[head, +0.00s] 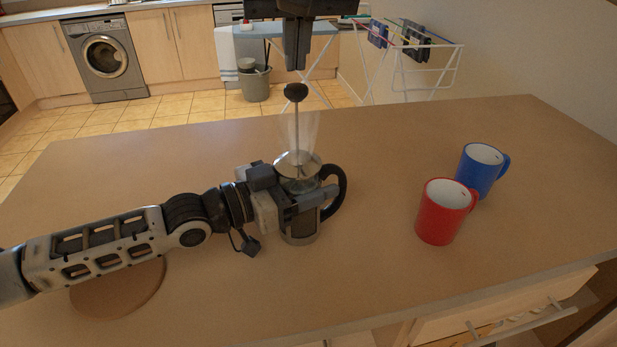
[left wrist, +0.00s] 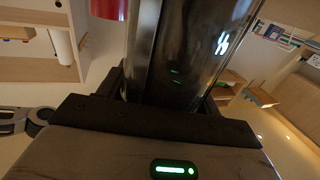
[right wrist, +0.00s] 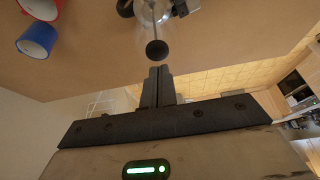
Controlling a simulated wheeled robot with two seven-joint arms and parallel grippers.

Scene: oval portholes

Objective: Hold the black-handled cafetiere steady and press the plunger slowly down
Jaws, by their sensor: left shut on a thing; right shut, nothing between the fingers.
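The cafetiere (head: 299,238) stands upright on the table, with its black handle (head: 341,188) to the right. Its plunger rod stands high above the lid, topped by a round black knob (head: 296,91). My left gripper (head: 302,202) is shut on the cafetiere's body from the left, hiding part of it. The glossy body fills the middle of the left wrist view (left wrist: 180,50). My right gripper (head: 296,66) is shut and empty, pointing down just above the knob. In the right wrist view the knob (right wrist: 157,51) shows just past the closed fingertips (right wrist: 158,72); I cannot tell whether they touch.
A red mug (head: 441,212) and a blue mug (head: 481,170) stand on the right of the table (head: 380,280). A round brown board (head: 118,293) lies under my left arm. A drawer (head: 510,325) is open below the front edge. The table between cafetiere and mugs is clear.

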